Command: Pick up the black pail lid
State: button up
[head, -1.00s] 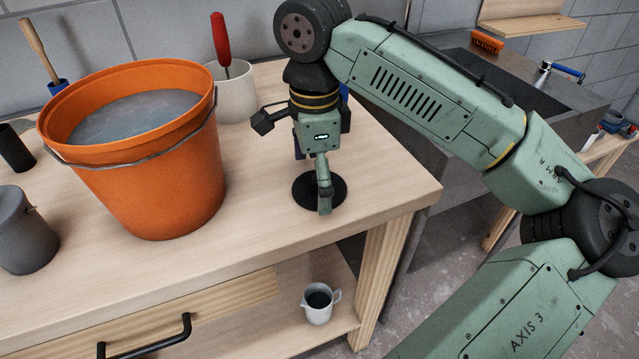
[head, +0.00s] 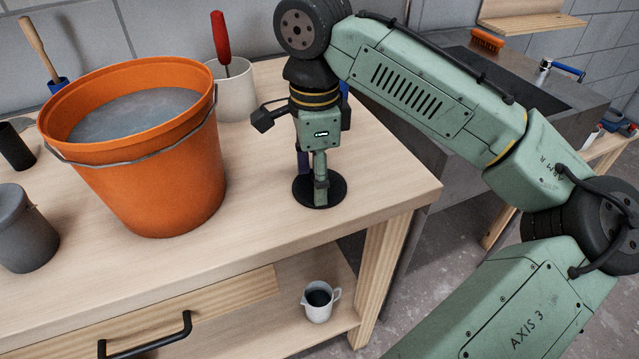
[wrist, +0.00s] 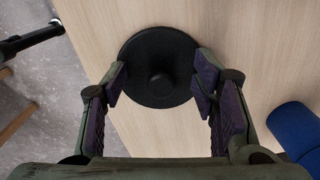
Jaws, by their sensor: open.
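The black pail lid (head: 337,190) is a flat round disc lying on the workbench near its right front corner. In the wrist view the lid (wrist: 160,48) shows almost whole, with a small round knob at its middle. My gripper (wrist: 158,86) is open and points down over it. One finger is at each side of the knob, which stands between the fingertips with space on both sides. In the head view my gripper (head: 318,202) hides the knob and the middle of the lid. I cannot tell whether the fingertips touch the disc.
A large orange bucket (head: 165,195) of water stands left of the lid. A white pot (head: 236,100) with a red-handled tool is behind. A blue cylinder (wrist: 298,128) lies close to my gripper at right. A white jug (head: 318,303) is on the shelf below.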

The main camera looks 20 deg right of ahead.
jog(key=shift+f, duration=0.15)
grip_shut()
dwell(0.5)
